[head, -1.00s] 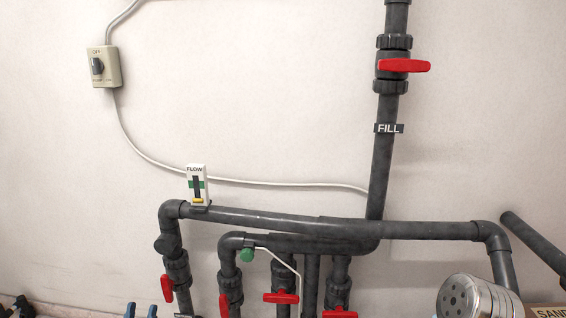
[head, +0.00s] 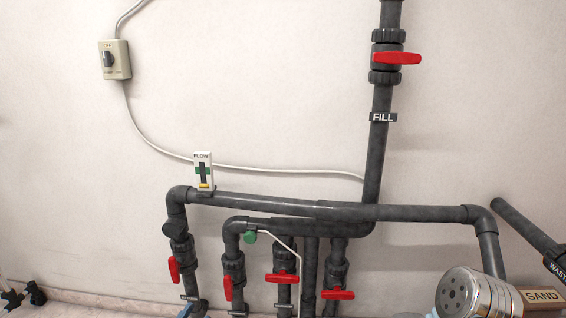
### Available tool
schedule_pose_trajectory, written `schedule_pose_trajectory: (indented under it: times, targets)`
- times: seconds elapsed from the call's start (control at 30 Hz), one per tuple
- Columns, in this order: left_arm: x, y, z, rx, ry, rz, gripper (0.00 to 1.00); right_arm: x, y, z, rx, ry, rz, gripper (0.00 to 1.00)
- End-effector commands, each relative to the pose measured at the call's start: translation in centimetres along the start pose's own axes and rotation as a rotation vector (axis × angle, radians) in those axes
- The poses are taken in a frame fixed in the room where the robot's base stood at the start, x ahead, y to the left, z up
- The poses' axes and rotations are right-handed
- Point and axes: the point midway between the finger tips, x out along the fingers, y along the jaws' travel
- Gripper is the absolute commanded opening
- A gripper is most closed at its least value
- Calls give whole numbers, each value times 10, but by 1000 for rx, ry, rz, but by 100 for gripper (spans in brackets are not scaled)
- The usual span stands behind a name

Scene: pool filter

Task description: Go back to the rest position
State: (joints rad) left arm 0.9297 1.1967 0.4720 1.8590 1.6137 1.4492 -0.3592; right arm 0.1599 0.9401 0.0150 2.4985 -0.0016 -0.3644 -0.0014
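My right gripper is not in view.
Dark pipes (head: 270,205) run along the pale wall, with several red-handled valves (head: 283,278) below. A fill valve (head: 397,58), a flow meter (head: 203,171) and an off switch (head: 115,60) are higher up. A metal cylinder (head: 470,295) and a sand sign (head: 541,296) stand lower right.

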Motion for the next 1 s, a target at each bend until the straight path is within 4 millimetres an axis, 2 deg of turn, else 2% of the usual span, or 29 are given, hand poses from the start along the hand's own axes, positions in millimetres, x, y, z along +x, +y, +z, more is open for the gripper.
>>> schedule_pose_trajectory:
  times: [0.13,0.17,0.27,0.3,0.37,0.4,0.47,0.5,0.6,0.67,0.8,0.9,1.0]
  targets:
    - [6,-71,-15,-53,102,-250,55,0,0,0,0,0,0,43]
    - [4,-89,-18,-62,130,-315,55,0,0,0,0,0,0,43]
    - [-14,-160,-28,-78,239,-586,55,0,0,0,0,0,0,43]
    - [-28,-191,-32,-74,292,-720,55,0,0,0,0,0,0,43]
    - [-59,-234,-36,-42,377,-936,55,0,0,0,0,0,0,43]
    - [-84,-259,-39,-3,433,-1087,55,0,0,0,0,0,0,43]
    - [-129,-286,-42,99,517,-1329,55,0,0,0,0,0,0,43]
    - [-162,-296,-44,202,566,-1495,55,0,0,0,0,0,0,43]
    - [-214,-288,-53,523,623,-1798,55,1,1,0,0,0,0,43]
    - [-226,-277,-57,720,617,-1902,55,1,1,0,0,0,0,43]
    - [-222,-258,-61,1073,546,-1986,55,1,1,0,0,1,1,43]
    - [-214,-254,-61,1196,503,-1987,55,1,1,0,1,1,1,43]
    - [-211,-253,-61,1234,491,-1983,55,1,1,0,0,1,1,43]
